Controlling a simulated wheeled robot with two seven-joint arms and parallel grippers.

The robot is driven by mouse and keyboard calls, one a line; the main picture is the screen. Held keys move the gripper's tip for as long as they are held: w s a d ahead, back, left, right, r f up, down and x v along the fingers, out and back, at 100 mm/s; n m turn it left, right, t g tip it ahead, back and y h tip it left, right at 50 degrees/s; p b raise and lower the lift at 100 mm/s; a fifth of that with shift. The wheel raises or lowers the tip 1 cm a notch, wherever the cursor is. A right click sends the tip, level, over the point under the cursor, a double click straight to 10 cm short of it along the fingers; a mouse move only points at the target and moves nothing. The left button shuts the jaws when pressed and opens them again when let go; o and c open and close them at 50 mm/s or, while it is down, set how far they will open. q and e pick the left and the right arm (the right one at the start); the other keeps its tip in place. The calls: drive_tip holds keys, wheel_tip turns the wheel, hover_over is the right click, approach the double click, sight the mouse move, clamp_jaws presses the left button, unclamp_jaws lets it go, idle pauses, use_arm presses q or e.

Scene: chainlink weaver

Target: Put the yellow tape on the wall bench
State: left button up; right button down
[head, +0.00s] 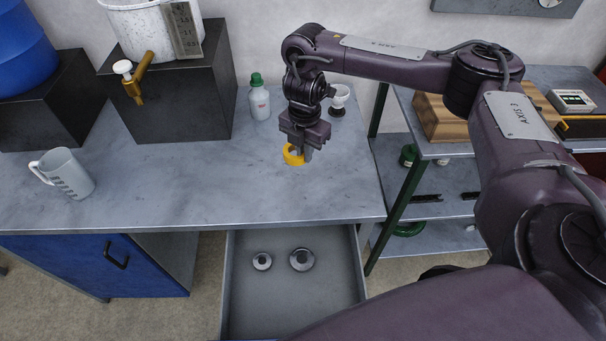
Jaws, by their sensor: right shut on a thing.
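The yellow tape (291,157) is a small roll held in my right gripper (301,150), which is shut on it. The gripper points down over the right part of the grey wall bench (230,182). The tape is low over the bench top; I cannot tell whether it touches the surface. The gripper's fingers hide part of the tape. My left gripper is not in view.
A white bottle with a green cap (259,102) and a small white cup-like item (340,96) stand behind the gripper. A measuring jug (65,173) stands at left. An open drawer (338,287) holds two round items. The bench's front middle is clear.

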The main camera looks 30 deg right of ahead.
sight(304, 181)
wheel_tip(304, 181, down, 7)
drive_tip(key=shift+f+b, duration=0.2)
drive_tip(key=shift+b, duration=0.7)
drive_tip(key=shift+f, duration=0.45)
drive_tip(key=shift+f, duration=0.2)
drive_tip(key=c, duration=1.5)
unclamp_jaws()
drive_tip(key=shift+r, duration=0.1)
wheel_tip(304, 181, up, 12)
drive_tip(key=p, duration=0.3)
drive_tip(key=shift+r, duration=0.15)
